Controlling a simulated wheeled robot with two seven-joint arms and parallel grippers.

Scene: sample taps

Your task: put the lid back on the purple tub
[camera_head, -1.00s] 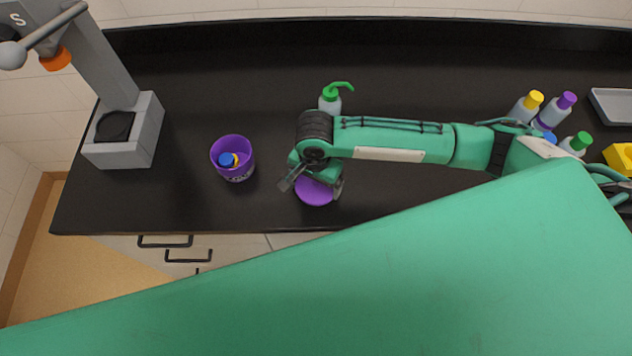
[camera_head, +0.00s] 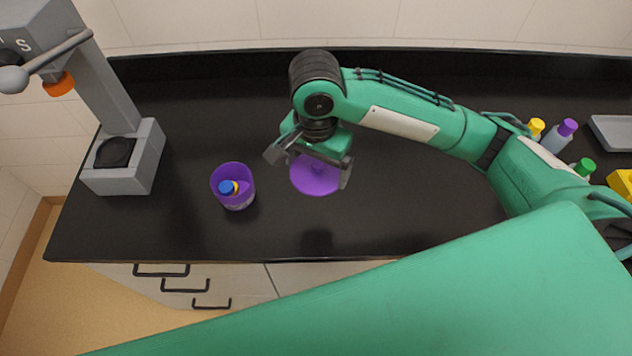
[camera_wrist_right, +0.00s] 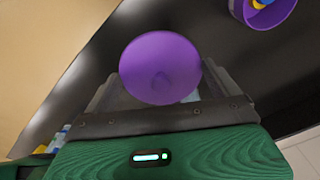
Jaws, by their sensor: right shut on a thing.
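The purple tub (camera_head: 236,198) stands open on the black bench, left of my right gripper, with a blue-and-yellow thing (camera_head: 229,187) inside. Part of the tub shows in the right wrist view (camera_wrist_right: 270,14) at the top right. The purple round lid (camera_head: 314,180) is held by my right gripper (camera_head: 312,170), raised above the bench and to the right of the tub. In the right wrist view the lid (camera_wrist_right: 160,65) covers the fingertips, so the grip itself is hidden. My left gripper is not in view.
A grey press-like stand (camera_head: 135,160) with a lever is left of the tub. Bottles with yellow, purple and green caps (camera_head: 567,128), a grey tray (camera_head: 612,130) and a yellow thing (camera_head: 622,182) are at the right. The bench between tub and lid is clear.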

